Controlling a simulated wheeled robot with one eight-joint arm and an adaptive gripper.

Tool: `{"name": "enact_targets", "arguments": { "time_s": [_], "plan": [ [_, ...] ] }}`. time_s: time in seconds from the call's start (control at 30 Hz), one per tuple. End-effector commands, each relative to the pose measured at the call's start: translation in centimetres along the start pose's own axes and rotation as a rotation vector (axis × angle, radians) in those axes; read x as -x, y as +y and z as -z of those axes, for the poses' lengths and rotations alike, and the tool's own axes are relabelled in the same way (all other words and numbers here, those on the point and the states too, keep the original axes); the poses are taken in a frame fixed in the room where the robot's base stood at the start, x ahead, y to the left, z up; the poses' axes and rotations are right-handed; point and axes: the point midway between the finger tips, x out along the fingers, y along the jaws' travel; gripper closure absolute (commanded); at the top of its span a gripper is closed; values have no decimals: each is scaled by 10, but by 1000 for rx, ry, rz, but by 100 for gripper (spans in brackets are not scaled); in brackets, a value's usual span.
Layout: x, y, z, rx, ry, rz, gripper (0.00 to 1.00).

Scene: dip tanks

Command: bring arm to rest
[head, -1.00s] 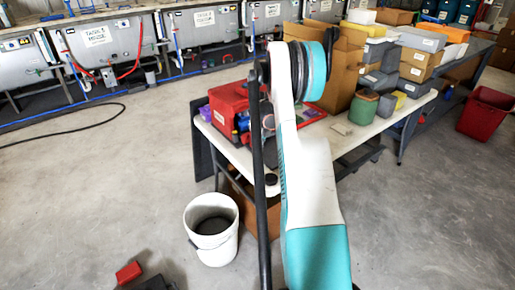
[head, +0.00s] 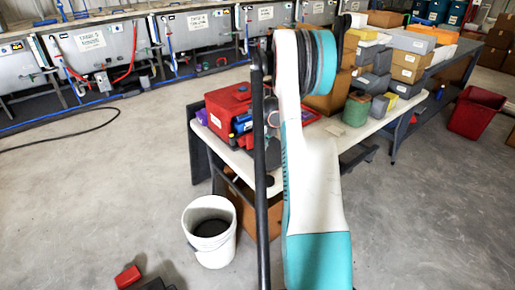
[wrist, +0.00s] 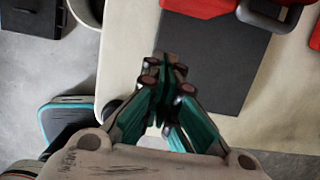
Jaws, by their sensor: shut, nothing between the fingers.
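My arm (head: 308,185) rises through the middle of the head view, white and teal, in front of the table. My gripper (wrist: 168,75) shows in the wrist view with its dark and teal fingers together and nothing between them. It points down over the pale table top (wrist: 128,50), beside and partly over a dark flat panel (wrist: 215,65). In the head view my gripper is hidden behind the arm.
A red case (head: 228,112) lies on the table (head: 180,152), with grey and brown boxes (head: 408,65) behind. A white bucket (head: 212,245) stands on the floor at the table's left. Tanks (head: 95,50) line the back wall. Floor at left is mostly clear.

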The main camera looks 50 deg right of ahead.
Motion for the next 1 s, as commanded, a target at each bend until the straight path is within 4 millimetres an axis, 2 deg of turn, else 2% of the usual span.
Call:
{"name": "enact_targets", "arguments": {
  "time_s": [0.03, 0.1, 0.3, 0.63, 0.73, 0.87, 0.97, 1.0],
  "plan": [
    [14, 0, 0, 0, 0, 0, 100],
    [26, 1, 0, 0, 1, 0, 100],
    [47, 0, 0, 0, 1, 0, 100],
    [51, 0, 1, 1, 2, -1, 100],
    [55, 8, -3, 26, -2, -1, 100],
    [76, 47, -20, 159, -22, 2, 100],
    [104, 99, -37, 341, -50, 7, 100],
    [116, 122, -42, 424, -63, 10, 100]
  ]
}}
